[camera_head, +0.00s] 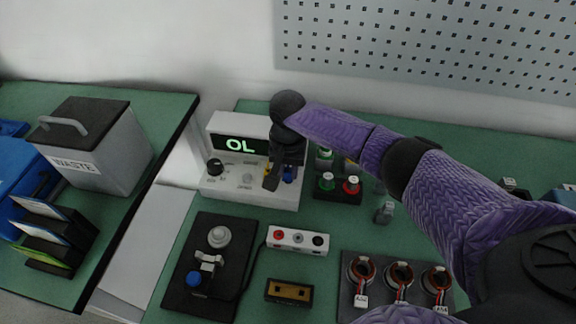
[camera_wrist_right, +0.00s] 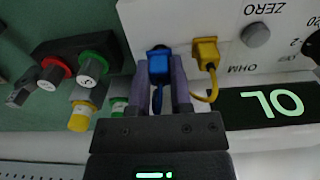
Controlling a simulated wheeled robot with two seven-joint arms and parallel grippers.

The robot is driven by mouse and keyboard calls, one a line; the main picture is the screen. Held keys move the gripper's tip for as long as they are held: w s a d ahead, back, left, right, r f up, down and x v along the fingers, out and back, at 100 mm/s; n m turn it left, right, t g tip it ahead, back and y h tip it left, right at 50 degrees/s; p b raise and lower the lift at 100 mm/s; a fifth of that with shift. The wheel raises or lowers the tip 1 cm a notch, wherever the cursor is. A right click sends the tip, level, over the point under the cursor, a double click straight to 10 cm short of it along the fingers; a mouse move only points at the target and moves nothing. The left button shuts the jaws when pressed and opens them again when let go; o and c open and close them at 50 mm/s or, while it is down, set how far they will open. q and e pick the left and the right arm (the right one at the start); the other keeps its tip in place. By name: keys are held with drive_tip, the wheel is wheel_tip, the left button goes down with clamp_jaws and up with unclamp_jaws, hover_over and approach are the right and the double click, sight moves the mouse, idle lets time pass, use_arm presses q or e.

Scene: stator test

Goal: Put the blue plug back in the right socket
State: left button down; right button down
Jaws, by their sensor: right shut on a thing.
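The white meter (camera_head: 218,186) shows OL on its green display and stands at the back of the bench; its panel also shows in the right wrist view (camera_wrist_right: 228,70). My right gripper (camera_head: 279,178) is at the right part of the meter's front. In the right wrist view, my right gripper (camera_wrist_right: 160,70) is shut on the blue plug (camera_wrist_right: 159,58), with its blue lead hanging between the fingers. The plug is at the panel's edge; I cannot tell whether it is seated. A yellow plug (camera_wrist_right: 205,52) sits in the panel beside it. The right socket is hidden. My left gripper is not in view.
Red and green knobbed posts (camera_head: 339,187) stand just right of the meter. In front are a black fixture (camera_head: 212,232), a white three-jack block (camera_head: 297,241) and a plate with several wound stators (camera_head: 398,275). A waste bin (camera_head: 92,145) stands left.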

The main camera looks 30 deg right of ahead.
drive_tip(key=shift+f, duration=0.15)
idle(0.3)
drive_tip(key=shift+f, duration=0.1)
drive_tip(key=shift+f, duration=0.3)
drive_tip(key=shift+c, duration=2.3)
unclamp_jaws()
wheel_tip(320, 180, up, 9)
drive_tip(key=p, duration=0.4)
drive_tip(key=shift+r+p, duration=0.3)
drive_tip(key=shift+r, duration=0.15)
